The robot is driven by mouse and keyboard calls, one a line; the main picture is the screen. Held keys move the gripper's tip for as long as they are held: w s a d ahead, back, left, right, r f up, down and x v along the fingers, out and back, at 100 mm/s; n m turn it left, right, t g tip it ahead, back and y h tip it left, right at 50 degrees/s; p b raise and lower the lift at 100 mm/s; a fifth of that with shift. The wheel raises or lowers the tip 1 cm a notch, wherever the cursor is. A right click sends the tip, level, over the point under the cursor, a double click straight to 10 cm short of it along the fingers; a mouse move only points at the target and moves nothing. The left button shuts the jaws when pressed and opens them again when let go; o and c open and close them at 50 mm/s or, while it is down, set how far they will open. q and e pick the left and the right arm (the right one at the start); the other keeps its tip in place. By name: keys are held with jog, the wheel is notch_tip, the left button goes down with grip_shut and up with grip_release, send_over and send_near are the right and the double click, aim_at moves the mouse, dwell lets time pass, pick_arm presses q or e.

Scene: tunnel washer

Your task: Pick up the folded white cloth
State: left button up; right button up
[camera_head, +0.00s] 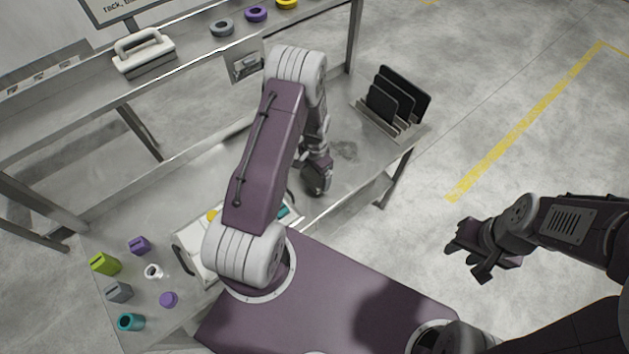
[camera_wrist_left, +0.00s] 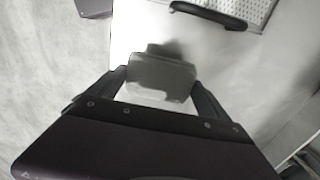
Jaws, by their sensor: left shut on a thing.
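No folded white cloth can be made out for certain in either view. My left gripper (camera_head: 318,182) hangs over the lower steel table in the head view, partly behind its own arm. In the left wrist view, its fingers (camera_wrist_left: 160,82) are shut on a small grey piece (camera_wrist_left: 160,72) with a notched outline. I cannot tell whether this is the cloth. The piece does not show clearly in the head view. My right gripper (camera_head: 475,257) is out to the right over bare floor, with nothing seen in it; its finger gap is unclear.
A white carrier (camera_head: 187,262) with dark handles stands on the lower table, partly hidden by my left arm. Several coloured blocks and rings lie at left. A black-plated rack (camera_head: 392,103) stands at the right end. A white handled box (camera_head: 143,52) sits on the upper shelf.

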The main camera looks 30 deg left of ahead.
pick_arm(q)
jog(key=w+d+r+b, duration=0.2)
jog(key=w+d+r, duration=0.4)
jog(key=w+d, duration=0.1)
jog(key=shift+w+d+r, duration=0.3)
jog(key=shift+w+d, duration=0.1)
jog(key=shift+d, duration=0.3)
